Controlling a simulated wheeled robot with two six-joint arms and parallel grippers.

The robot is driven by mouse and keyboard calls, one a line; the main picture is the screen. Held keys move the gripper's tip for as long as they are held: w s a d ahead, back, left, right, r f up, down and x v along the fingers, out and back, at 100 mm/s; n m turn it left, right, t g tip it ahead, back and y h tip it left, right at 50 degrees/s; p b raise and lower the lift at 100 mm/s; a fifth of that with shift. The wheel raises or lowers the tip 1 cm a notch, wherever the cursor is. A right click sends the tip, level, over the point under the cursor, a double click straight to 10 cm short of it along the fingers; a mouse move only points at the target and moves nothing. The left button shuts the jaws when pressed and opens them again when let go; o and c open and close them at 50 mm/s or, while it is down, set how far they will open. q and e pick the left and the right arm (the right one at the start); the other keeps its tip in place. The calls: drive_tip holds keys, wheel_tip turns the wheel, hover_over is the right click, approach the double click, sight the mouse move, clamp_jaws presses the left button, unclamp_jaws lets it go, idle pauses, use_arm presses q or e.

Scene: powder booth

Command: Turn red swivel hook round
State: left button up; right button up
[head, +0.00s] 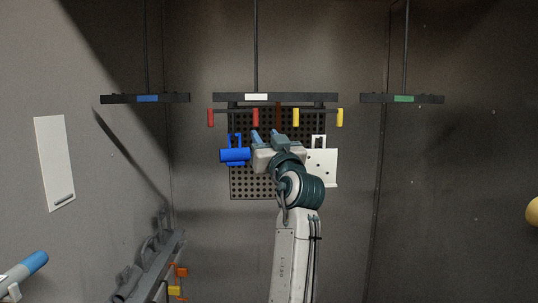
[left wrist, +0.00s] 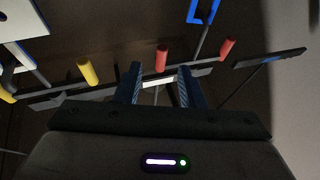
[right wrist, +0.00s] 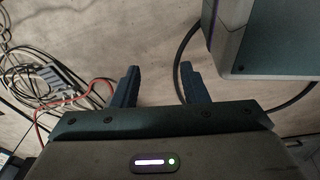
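The red swivel hook shows two red ends, the left one (head: 211,117) and the right one (head: 255,117), under the middle bar. A blue part (head: 235,155) hangs below, between these ends. My left gripper (head: 264,136) is just below the right red end, its fingers pointing up toward the bar. In the left wrist view this gripper (left wrist: 160,84) is open, and one red end (left wrist: 162,56) appears in line with the gap between the fingers; contact cannot be told. The other red end (left wrist: 227,48) is outside the fingers. My right gripper (right wrist: 159,84) is open and empty, away from the hooks.
A yellow-ended hook (head: 296,117) is beside the red one, with a white plate (head: 325,168) below it. A perforated panel (head: 250,188) is behind. Side bars with blue (head: 148,99) and green (head: 404,99) labels flank the middle bar (head: 300,97). A grey box (right wrist: 270,40) is near my right gripper.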

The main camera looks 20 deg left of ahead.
drive_tip(key=w+r+b, duration=0.4)
drive_tip(key=w+r, duration=0.1)
drive_tip(key=w, duration=0.2)
use_arm(q)
drive_tip(key=shift+b+v, duration=1.3)
drive_tip(key=shift+b, duration=4.2)
use_arm(e)
drive_tip(key=w+a+r+t, duration=0.1)
drive_tip(key=a+r, duration=0.1)
drive_tip(key=r, duration=0.9)
drive_tip(key=w+a+r+t, duration=0.1)
drive_tip(key=a+r, duration=0.1)
drive_tip(key=r, duration=1)
drive_tip(key=shift+n, duration=0.3)
use_arm(q)
drive_tip(key=shift+a+r, duration=0.1)
use_arm(e)
drive_tip(key=shift+f, duration=0.1)
